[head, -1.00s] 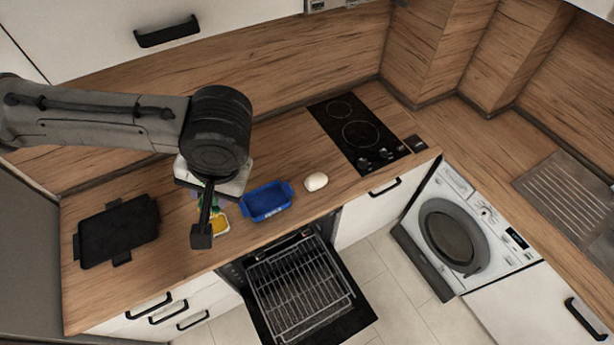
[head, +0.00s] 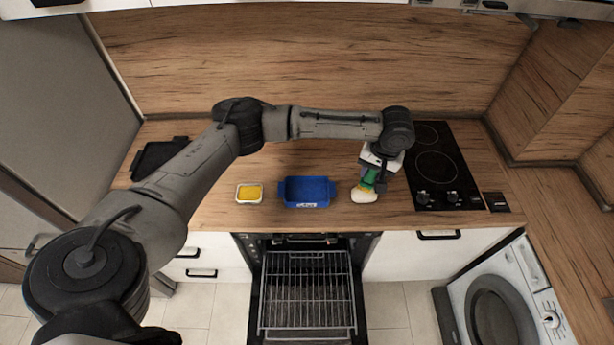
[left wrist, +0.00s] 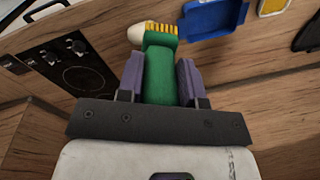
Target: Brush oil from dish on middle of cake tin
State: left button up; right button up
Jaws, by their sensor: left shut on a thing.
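My left gripper (head: 377,168) is shut on a green brush (head: 370,177). In the left wrist view the green handle (left wrist: 160,75) sits between the purple fingers, with yellow bristles (left wrist: 161,29) pointing away. The blue cake tin (head: 306,192) stands on the counter to the left of the brush. It also shows in the left wrist view (left wrist: 212,18). The brush is outside the tin, apart from it. The small dish of yellow oil (head: 249,193) stands left of the tin. My right gripper is out of view.
A white egg-shaped object (head: 364,195) lies at the bristles; contact is unclear. A black hob (head: 437,168) is to the right, and a black tray (head: 158,157) is at the far left. The oven door is open below the counter, with its rack (head: 305,290) showing.

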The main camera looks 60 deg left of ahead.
pick_arm(q)
jog(key=s+a+f+n+h+b, duration=0.15)
jog(key=s+a+f, duration=0.25)
jog(key=a+f, duration=0.6)
jog(key=s+a+f+n+b, duration=0.3)
jog(key=a+f, duration=0.5)
jog(key=a, duration=0.3)
jog(key=shift+t, duration=0.4)
jog(key=f+b, duration=0.6)
jog(key=b, duration=0.1)
jog(key=shift+a, duration=0.2)
jog(key=shift+f+b, duration=0.3)
jog(key=shift+b, duration=0.5)
jog(key=shift+f+p, duration=0.4)
jog(key=shift+s, duration=0.1)
jog(key=shift+s+a+r+p, duration=0.15)
jog(key=shift+s+a+p, duration=0.1)
jog(key=shift+s+p, duration=0.55)
jog(key=shift+a+p, duration=0.1)
jog(key=shift+p, duration=0.2)
